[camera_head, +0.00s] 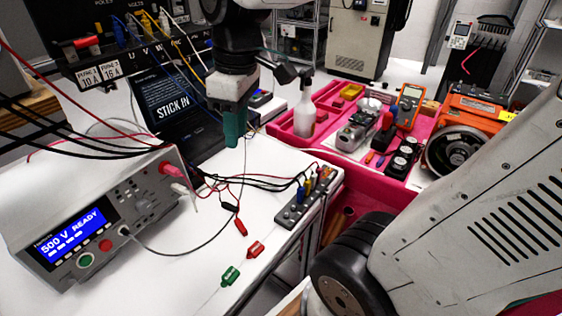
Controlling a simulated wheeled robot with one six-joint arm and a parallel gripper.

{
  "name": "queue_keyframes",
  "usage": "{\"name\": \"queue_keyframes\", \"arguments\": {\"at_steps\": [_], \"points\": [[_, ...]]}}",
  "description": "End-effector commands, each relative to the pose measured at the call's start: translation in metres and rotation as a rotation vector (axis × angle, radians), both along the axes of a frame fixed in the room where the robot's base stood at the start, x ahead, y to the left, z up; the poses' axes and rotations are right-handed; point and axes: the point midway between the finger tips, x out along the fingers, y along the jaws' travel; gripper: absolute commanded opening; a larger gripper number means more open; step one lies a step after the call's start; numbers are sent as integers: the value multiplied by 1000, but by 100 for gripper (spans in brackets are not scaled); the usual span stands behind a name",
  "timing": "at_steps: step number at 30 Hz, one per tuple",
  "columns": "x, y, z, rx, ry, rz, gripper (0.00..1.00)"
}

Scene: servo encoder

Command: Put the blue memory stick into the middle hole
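My gripper (233,122) hangs in the upper middle, pointing down, with teal parts at its lower end. It is above the white table and in front of the laptop. I cannot tell whether its fingers are open or shut, or whether they hold anything. I cannot make out a blue memory stick. A small red piece (256,249) and a green piece (230,276) lie on the table's front part. The dark laptop (180,105) shows "STICK IN" on its screen. Its side is too small and partly covered for holes to be made out.
A grey tester (110,212) reading "500 V READY" stands at the left. A socket strip (293,211) with coloured plugs lies near the table's right edge. Loose cables cross the table. A pink tray (283,128) holds a bottle (304,115) and tools. Free table lies at front centre.

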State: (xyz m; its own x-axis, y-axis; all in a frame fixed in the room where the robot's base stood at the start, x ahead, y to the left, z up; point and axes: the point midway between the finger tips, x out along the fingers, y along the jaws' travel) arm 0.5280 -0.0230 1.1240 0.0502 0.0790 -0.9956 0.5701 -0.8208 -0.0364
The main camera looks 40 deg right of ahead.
Motion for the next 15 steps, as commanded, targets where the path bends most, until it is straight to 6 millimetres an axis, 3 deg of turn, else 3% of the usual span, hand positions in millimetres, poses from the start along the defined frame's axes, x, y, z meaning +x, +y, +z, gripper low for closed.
{"name": "queue_keyframes", "arguments": {"at_steps": [1,3,6,10,15], "points": [[-22,0,0,-8,-10,-92,30],[-48,-2,-4,-18,-15,-230,30],[-77,-5,-12,-26,-26,-398,30],[-100,-7,-21,-29,-35,-544,30],[-109,-8,-25,-31,-39,-610,30]]}}
